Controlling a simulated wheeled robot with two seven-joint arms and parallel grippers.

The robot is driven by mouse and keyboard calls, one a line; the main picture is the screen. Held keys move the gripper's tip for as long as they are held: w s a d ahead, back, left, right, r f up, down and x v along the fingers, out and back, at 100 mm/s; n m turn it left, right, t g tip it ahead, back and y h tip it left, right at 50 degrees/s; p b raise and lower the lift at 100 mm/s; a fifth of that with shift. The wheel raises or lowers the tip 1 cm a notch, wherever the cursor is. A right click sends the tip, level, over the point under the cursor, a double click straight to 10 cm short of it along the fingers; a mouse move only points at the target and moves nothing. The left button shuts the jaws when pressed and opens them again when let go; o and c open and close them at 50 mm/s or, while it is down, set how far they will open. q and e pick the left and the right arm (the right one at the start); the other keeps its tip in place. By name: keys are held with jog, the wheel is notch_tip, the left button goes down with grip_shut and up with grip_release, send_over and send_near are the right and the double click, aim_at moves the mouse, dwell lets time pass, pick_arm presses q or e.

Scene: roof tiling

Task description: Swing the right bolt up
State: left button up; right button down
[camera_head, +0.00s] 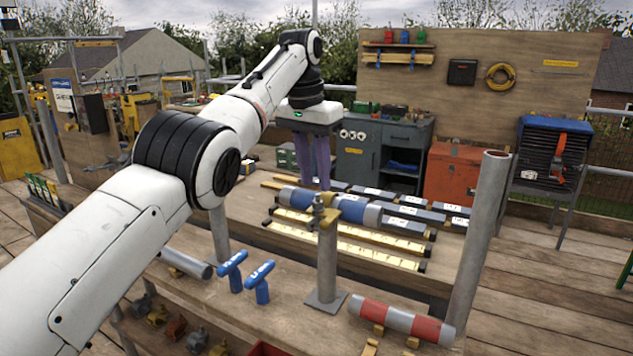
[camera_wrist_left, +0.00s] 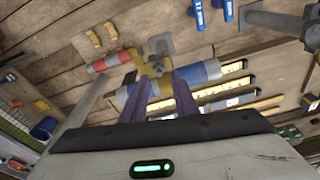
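A brass-coloured clamp (camera_head: 349,208) sits atop a short grey post (camera_head: 327,262), at a blue-and-grey tube (camera_head: 300,198). A small grey bolt-like part (camera_head: 317,211) stands at the clamp's left side; which bolt it is, I cannot tell. My left gripper (camera_head: 314,184) points down from above, its purple fingers apart just over the tube and clamp. In the left wrist view, the clamp (camera_wrist_left: 150,68) lies just beyond the spread fingertips (camera_wrist_left: 160,77), with nothing visibly gripped. Contact cannot be told. The fingers partly hide the tube. My right gripper is not in view.
Two blue T-handled tools (camera_head: 232,266) stand left of the post. A red-and-grey tube (camera_head: 402,320) rests on wooden blocks at front right. A tall grey pole (camera_head: 477,240) rises on the right. Yellow-topped battens (camera_head: 360,252) lie behind the post.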

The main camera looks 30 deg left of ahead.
pick_arm(q)
notch_tip(320, 180, up, 6)
jog(key=s+p, duration=0.1)
jog(key=p, duration=0.1)
jog(key=shift+a, duration=0.1)
dwell(0.4)
